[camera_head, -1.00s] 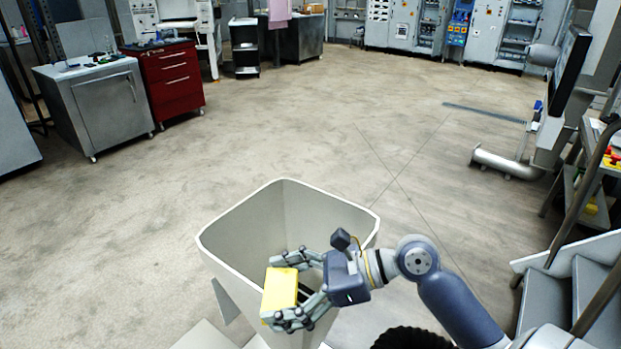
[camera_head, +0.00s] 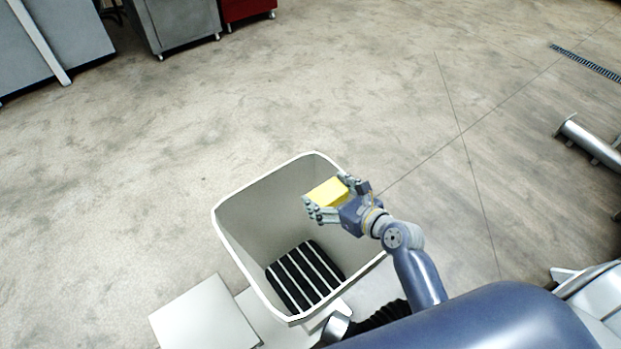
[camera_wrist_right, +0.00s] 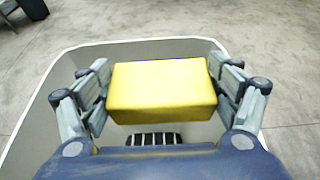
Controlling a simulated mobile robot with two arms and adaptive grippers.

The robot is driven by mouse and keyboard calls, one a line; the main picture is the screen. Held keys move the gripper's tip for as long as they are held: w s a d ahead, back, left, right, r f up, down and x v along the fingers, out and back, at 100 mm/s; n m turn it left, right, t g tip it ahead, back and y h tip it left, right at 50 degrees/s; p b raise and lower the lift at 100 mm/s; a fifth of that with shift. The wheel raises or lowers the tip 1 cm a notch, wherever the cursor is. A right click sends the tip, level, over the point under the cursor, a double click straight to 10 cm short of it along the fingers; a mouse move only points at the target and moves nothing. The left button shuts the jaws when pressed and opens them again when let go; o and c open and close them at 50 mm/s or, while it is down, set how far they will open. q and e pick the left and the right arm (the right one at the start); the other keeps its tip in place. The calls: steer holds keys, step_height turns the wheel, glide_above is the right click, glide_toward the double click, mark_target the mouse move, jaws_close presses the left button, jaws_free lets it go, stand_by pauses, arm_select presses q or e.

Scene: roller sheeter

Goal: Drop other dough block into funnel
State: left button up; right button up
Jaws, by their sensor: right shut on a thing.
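The yellow dough block (camera_head: 326,192) is in my right gripper (camera_head: 328,204), which is shut on it and holds it over the right side of the funnel's opening. The funnel (camera_head: 262,187) is a large pale square bin with rounded corners and a black and white slatted bottom. In the right wrist view the dough block (camera_wrist_right: 162,88) sits between both fingers, with the funnel's rim (camera_wrist_right: 140,43) around it and the dark slats (camera_wrist_right: 153,139) below. My left gripper is not in view.
A pale flat surface (camera_head: 205,318) lies beside the funnel at the lower left. A metal pipe (camera_head: 590,143) is on the floor at the right. Grey and red cabinets (camera_head: 247,8) stand far back. The floor beyond the funnel is clear.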

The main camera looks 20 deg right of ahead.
arm_select(q)
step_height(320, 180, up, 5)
steer(key=p, duration=0.3)
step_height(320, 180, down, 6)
steer(key=b, duration=0.6)
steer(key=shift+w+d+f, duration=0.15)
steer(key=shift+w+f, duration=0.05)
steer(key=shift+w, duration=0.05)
arm_select(e)
steer(key=a+f+m+h, duration=0.1)
steer(key=a+f, duration=0.3)
steer(key=f, duration=0.2)
steer(key=shift+a+f+t, duration=0.2)
steer(key=shift+t, duration=0.1)
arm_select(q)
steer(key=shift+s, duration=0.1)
arm_select(e)
steer(key=o, duration=1.2)
steer(key=shift+c, duration=0.2)
steer(key=v, duration=1.2)
steer(key=shift+a+r, duration=0.1)
